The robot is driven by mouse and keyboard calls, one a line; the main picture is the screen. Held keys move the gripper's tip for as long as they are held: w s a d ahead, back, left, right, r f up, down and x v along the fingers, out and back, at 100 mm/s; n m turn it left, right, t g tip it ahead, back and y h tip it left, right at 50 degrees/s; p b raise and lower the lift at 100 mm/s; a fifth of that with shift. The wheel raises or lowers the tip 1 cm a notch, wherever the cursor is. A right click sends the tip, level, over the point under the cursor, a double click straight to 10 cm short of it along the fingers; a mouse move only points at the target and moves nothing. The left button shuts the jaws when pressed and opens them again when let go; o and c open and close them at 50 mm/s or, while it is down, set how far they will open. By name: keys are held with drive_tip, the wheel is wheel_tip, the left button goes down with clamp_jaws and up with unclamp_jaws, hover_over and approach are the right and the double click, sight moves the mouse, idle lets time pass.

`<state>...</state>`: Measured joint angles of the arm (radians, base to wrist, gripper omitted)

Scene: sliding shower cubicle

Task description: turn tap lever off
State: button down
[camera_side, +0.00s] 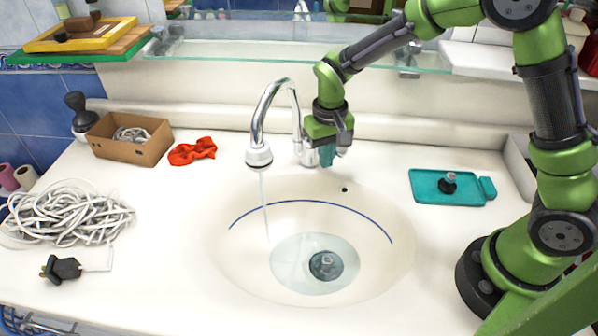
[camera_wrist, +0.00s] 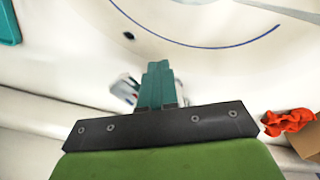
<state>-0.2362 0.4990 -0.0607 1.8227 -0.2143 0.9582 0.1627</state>
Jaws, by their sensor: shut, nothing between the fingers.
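The chrome tap (camera_side: 266,110) arches over the basin from its base behind the rim, and a thin stream of water (camera_side: 265,205) runs from its spout. My gripper (camera_side: 327,158) is shut and empty, pointing down just right of the tap base. The teal fingers (camera_wrist: 158,84) are together in the wrist view. A piece of the chrome tap (camera_wrist: 125,90) shows just left of them there, partly hidden behind the fingers. The lever is hard to make out, and I cannot tell whether the fingers touch it.
The basin (camera_side: 215,235) holds shallow water around a dark plug (camera_side: 326,265). A teal tray (camera_side: 430,195) lies to the right. A red cloth (camera_side: 192,151), a cardboard box (camera_side: 130,140) and coiled white cable (camera_side: 65,212) lie to the left. A glass shelf (camera_side: 300,52) runs above the tap.

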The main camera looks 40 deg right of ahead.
drive_tip(key=shift+w+d, duration=0.1)
drive_tip(key=shift+d, duration=0.6)
wheel_tip(320, 180, up, 7)
drive_tip(key=a, duration=0.1)
drive_tip(key=shift+s, duration=0.3)
idle(0.4)
drive_tip(key=shift+a, duration=0.1)
drive_tip(key=s+d+r+t+y, duration=0.1)
drive_tip(key=s+d+r+t, duration=0.1)
drive_tip(key=s+r, duration=0.4)
drive_tip(key=s+d+r+m+t+y, duration=0.1)
drive_tip(key=s+r+t, duration=0.4)
drive_tip(key=s, duration=0.6)
drive_tip(key=shift+d+r, duration=0.5)
drive_tip(key=shift+d, duration=0.1)
